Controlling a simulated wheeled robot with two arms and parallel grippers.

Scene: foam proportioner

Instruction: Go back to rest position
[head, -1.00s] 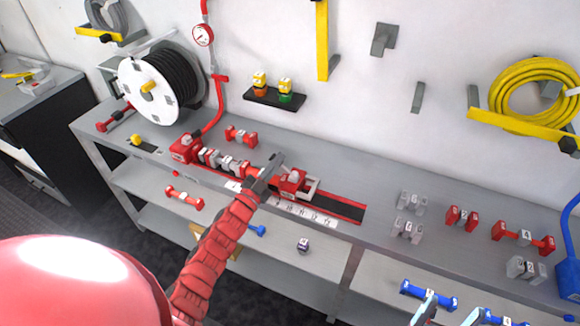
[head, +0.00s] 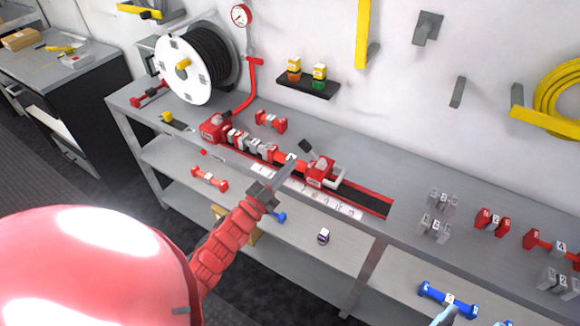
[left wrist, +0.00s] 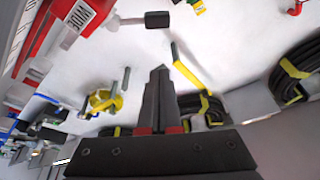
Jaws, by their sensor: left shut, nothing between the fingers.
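My left gripper (head: 280,177) is shut and empty. It points up and right over the bench's front edge, with its tips just left of the red clamp block (head: 320,171); I cannot tell whether they touch anything there. In the left wrist view its closed black fingers (left wrist: 158,88) point towards the white wall with nothing between them. The red clamp block sits on the dark rail (head: 368,204) on the bench, with a black handle tilted up. A row of grey and red fittings (head: 250,145) lies to its left.
The grey bench (head: 405,180) has loose grey and red fittings at its right. A lower shelf (head: 345,262) holds a red fitting and a small cube.

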